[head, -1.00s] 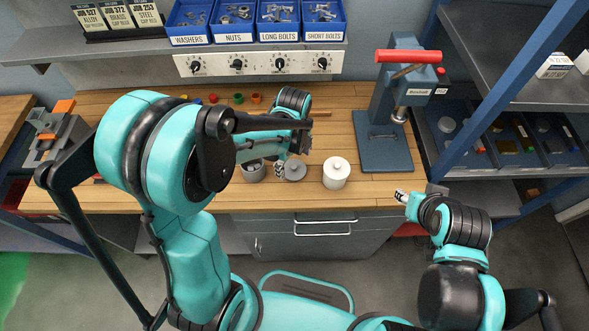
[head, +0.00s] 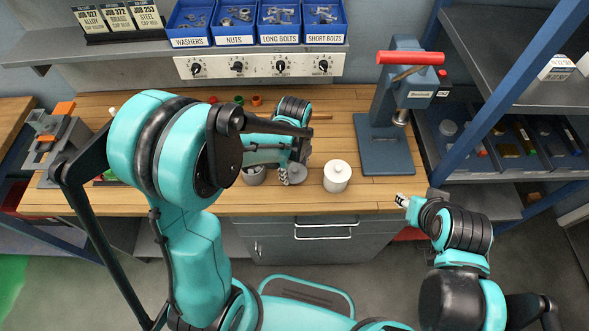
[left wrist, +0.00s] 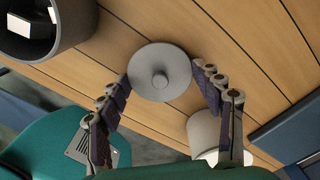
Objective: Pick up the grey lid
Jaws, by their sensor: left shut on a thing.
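The grey lid (left wrist: 160,72) is a round disc with a small knob on top. My left gripper (left wrist: 163,76) has one finger on each side of it and is shut on its rim. In the head view the lid (head: 298,174) shows partly beside my left gripper (head: 285,177), between a grey canister and a white lidded jar. I cannot tell whether the lid touches the wood or is just above it. My right gripper (head: 402,200) is small in view near the bench's front edge, away from the lid; its jaw state is unclear.
The open grey canister (head: 253,176) stands left of the lid, the white jar (head: 337,177) right of it. A blue press (head: 385,157) with a red handle stands further right. Blue bins (head: 187,41) sit on the shelf behind. Bare wood lies between jar and press.

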